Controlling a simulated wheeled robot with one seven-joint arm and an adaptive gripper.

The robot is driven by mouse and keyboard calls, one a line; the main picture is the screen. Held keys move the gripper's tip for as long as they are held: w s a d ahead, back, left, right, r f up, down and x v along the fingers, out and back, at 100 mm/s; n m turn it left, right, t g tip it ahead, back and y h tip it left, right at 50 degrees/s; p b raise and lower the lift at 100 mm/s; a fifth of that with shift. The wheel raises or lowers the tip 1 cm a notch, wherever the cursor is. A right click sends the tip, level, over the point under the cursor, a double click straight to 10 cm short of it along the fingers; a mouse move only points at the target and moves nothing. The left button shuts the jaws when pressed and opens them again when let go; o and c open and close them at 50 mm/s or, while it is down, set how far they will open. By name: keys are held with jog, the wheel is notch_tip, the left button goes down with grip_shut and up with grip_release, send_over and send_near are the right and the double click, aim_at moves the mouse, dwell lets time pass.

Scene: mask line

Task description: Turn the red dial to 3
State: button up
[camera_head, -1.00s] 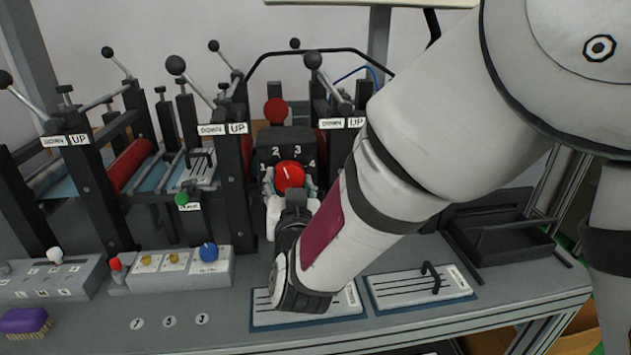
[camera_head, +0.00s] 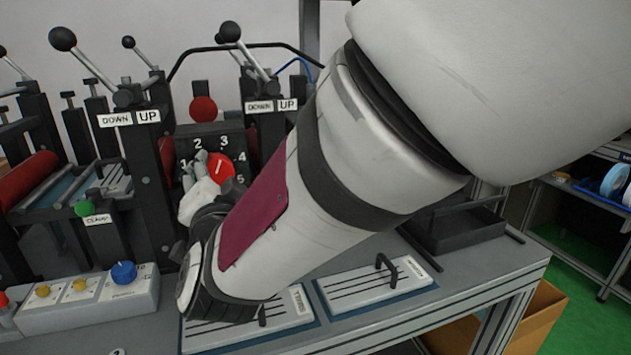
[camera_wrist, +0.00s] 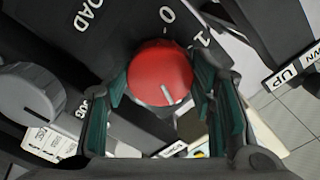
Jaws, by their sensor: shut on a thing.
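The red dial (camera_head: 221,167) sits on a dark box whose face carries the numbers 1 to 5. In the head view its white pointer line leans up and right, roughly toward the 3; the exact reading is hard to tell. In the wrist view the red dial (camera_wrist: 160,70) lies between the green-padded fingers of my gripper (camera_wrist: 161,85), one on each side, with its line toward the lower right. In the head view my gripper (camera_head: 201,184) reaches the dial from the lower left and is partly hidden by my wrist.
A red round knob (camera_head: 203,109) stands above the box. Black levers with DOWN and UP labels (camera_head: 272,106) stand close on both sides. A green knob (camera_head: 84,209) and a control box with a blue knob (camera_head: 124,273) are at left. A grey knob (camera_wrist: 30,95) shows in the wrist view.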

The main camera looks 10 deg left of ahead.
jog(key=shift+m, duration=0.3)
jog(key=o, duration=1.2)
jog(key=shift+c, duration=0.2)
jog(key=v, duration=0.7)
jog(key=shift+s, duration=0.25)
jog(key=shift+d, duration=0.2)
